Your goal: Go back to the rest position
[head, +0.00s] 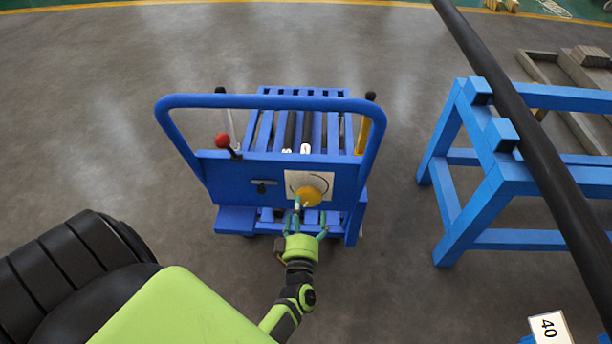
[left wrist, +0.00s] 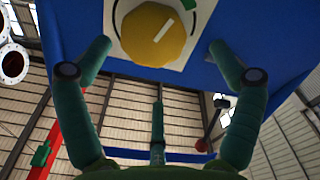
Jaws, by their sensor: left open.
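My left gripper (head: 307,228) is in front of the blue cart's panel, just below a yellow round knob (head: 309,196) on a white plate. In the left wrist view my left gripper (left wrist: 155,75) has its green fingers spread apart, with nothing between them. The yellow knob (left wrist: 153,38) with a white line shows beyond the fingertips there, and the fingers look clear of it. My right gripper is not in view.
The blue cart (head: 230,185) has a handle frame, a red-ball lever (head: 223,140) and rollers on top. A blue stand (head: 468,205) with a long black bar (head: 535,150) is at the right. Grey floor (head: 80,130) is clear at the left.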

